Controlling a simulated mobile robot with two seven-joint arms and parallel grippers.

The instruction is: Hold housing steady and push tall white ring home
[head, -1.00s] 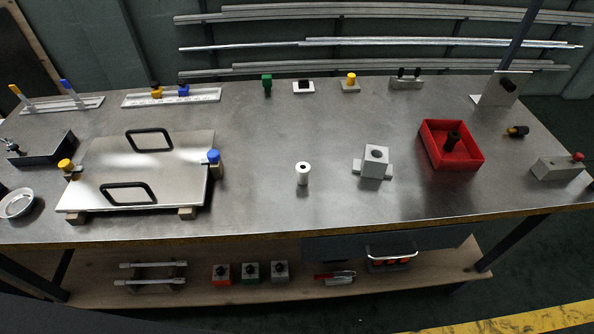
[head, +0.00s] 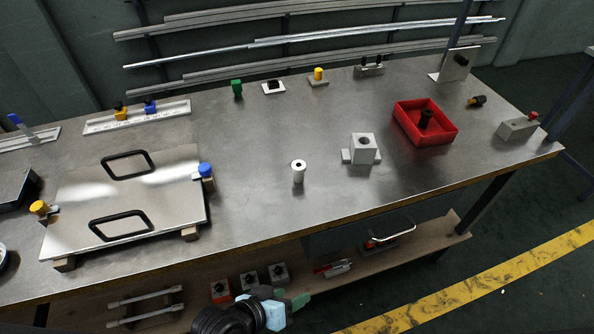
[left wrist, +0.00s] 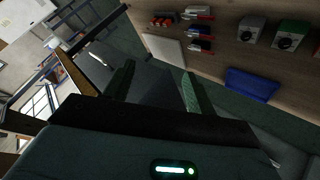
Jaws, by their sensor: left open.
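The tall white ring (head: 298,173) stands upright on the metal bench, near the middle, with a dark hole in its top. The housing (head: 361,150) is a light grey block with a round opening on top and side flanges, standing right of the ring and apart from it. My left gripper (head: 297,300) is low at the bottom of the head view, in front of the bench and well away from both parts. In the left wrist view its two fingers (left wrist: 157,80) are spread with nothing between them. My right gripper is not in view.
A red tray (head: 400,122) holding a dark part lies right of the housing. A metal plate with two black handles (head: 150,178) covers the left side. The bench's front edge (head: 330,224) lies between my left gripper and the parts. A lower shelf holds several small blocks.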

